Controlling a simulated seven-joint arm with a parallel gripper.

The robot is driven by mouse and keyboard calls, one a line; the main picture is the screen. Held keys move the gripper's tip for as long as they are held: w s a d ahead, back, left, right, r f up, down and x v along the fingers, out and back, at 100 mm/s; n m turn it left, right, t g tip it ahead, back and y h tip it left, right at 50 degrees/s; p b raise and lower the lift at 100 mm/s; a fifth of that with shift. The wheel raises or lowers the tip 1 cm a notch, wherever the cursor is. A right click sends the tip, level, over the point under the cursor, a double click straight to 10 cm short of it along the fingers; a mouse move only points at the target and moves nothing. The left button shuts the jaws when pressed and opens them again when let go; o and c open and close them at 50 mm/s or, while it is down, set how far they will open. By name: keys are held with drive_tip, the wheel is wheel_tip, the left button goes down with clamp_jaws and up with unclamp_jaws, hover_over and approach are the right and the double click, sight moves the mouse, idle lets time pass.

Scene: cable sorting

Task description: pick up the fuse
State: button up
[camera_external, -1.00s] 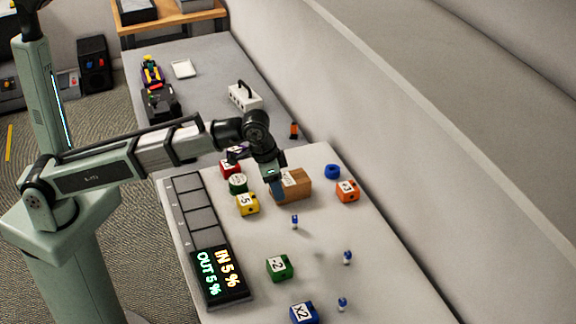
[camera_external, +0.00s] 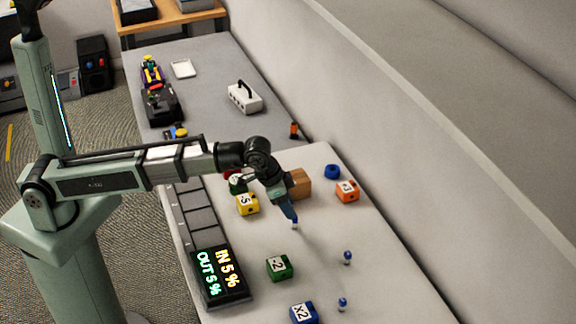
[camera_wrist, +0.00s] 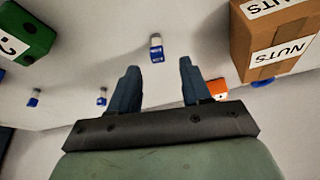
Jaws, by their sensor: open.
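Several small fuses, white with blue ends, stand on the light table. The closest fuse (camera_external: 295,225) is right at my fingertips in the external view. In the wrist view this fuse (camera_wrist: 156,48) is just beyond the gap between the fingers, near its middle. My gripper (camera_external: 290,213) is open and empty, tilted down; its two blue fingers (camera_wrist: 158,68) show apart in the wrist view. Two other fuses stand farther off, one (camera_external: 347,257) to the right and one (camera_external: 342,304) near the bottom.
A cardboard NUTS box (camera_wrist: 275,45) stands close beside my gripper. A yellow block (camera_external: 247,204), green block (camera_external: 279,267), blue block (camera_external: 304,313), orange block (camera_external: 347,190) and blue ring (camera_external: 332,171) surround the area. A display (camera_external: 222,276) lies at the table's left edge.

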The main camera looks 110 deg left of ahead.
sight(295, 223)
drive_tip(key=shift+x, duration=2.95)
drive_tip(key=shift+d, duration=0.15)
clamp_jaws()
